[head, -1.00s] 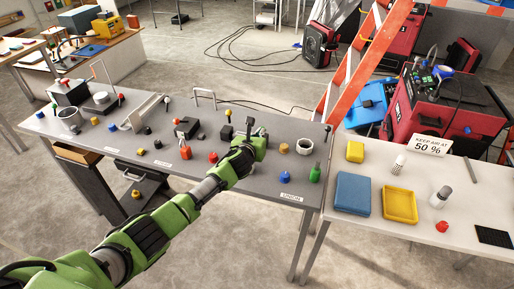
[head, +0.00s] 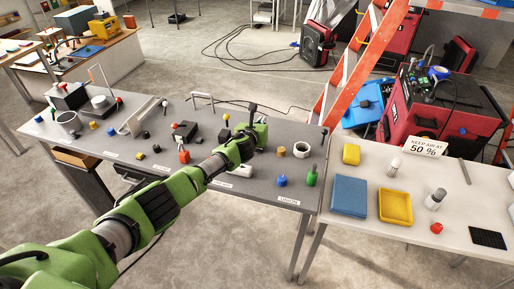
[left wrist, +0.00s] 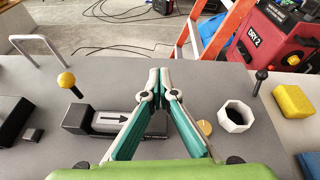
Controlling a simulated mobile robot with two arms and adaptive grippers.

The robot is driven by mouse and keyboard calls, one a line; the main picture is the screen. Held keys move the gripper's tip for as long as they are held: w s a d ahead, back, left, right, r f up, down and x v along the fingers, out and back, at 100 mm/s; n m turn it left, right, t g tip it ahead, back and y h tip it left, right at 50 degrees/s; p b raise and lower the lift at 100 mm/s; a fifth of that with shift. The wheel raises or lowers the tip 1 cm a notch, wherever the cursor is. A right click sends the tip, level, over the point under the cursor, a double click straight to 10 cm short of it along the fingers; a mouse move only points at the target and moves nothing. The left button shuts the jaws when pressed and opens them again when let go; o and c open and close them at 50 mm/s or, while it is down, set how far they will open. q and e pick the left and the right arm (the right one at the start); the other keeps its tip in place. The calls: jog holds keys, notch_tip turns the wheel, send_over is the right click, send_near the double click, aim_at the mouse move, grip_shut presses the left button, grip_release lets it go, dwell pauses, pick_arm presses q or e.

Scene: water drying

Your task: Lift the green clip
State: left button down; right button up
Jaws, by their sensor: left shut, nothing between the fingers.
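A small green upright piece with a dark top (head: 312,176) stands near the right end of the grey table, beside a blue knob-like piece (head: 281,181). It is the only small green thing I make out on the table; I cannot tell for sure that it is the green clip. It does not show in the left wrist view. My left gripper (head: 258,128) is over the grey table, up and left of the green piece and apart from it. In the left wrist view its teal fingers (left wrist: 160,72) meet at the tips, empty. My right gripper is not in view.
A dark block with an arrow label (left wrist: 112,120), a yellow-topped rod (left wrist: 67,80) and a white ring (left wrist: 236,116) surround the fingers in the wrist view. A white table (head: 385,255) with a blue tray (head: 350,196) and a yellow tray (head: 395,207) adjoins at right.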

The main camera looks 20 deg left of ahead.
pick_arm(q)
jog(key=shift+w+r, duration=0.1)
jog(key=shift+w, duration=0.2)
dwell(0.4)
